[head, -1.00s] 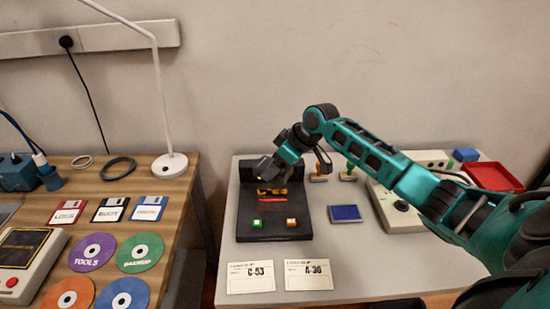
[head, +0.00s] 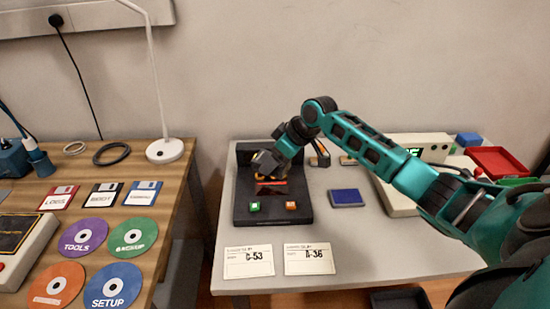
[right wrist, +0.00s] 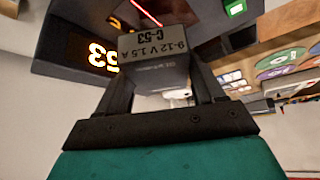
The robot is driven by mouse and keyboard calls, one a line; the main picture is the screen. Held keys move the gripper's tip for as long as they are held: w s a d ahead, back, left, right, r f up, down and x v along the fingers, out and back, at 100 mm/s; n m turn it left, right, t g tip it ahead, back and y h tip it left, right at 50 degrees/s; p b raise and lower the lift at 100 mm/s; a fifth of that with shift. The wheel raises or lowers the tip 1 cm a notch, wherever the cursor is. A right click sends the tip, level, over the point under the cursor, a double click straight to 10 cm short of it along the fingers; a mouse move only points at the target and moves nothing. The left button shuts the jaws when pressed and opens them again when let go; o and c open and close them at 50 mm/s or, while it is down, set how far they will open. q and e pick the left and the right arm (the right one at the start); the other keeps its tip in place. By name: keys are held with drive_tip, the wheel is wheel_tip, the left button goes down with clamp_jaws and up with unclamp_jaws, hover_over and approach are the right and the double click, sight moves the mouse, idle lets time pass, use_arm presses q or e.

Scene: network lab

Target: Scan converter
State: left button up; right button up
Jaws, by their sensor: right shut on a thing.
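My right gripper (head: 268,164) is over the black scanner (head: 270,218) on the grey table. It is shut on a dark converter (right wrist: 155,68), whose end label reads "9-12 V 1.5 A C-53" in the right wrist view. The scanner (right wrist: 75,30) also shows there, with a lit orange display (right wrist: 103,56) ending in "53", partly hidden by the converter, and a red line. In the head view the gripper covers much of the display. The scanner's front has a green button (head: 254,207) and an orange button (head: 291,206). My left gripper is out of view.
Cards C-53 (head: 248,261) and A-36 (head: 309,259) lie at the table's front. A blue pad (head: 346,198), a pale device (head: 405,205) and a red tray (head: 500,161) are to the right. The wooden table (head: 185,180) at left holds discs, floppies and a lamp (head: 165,150).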

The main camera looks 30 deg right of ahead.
wheel_tip(320, 180, up, 4)
drive_tip(key=p, duration=0.4)
drive_tip(key=shift+r, duration=0.75)
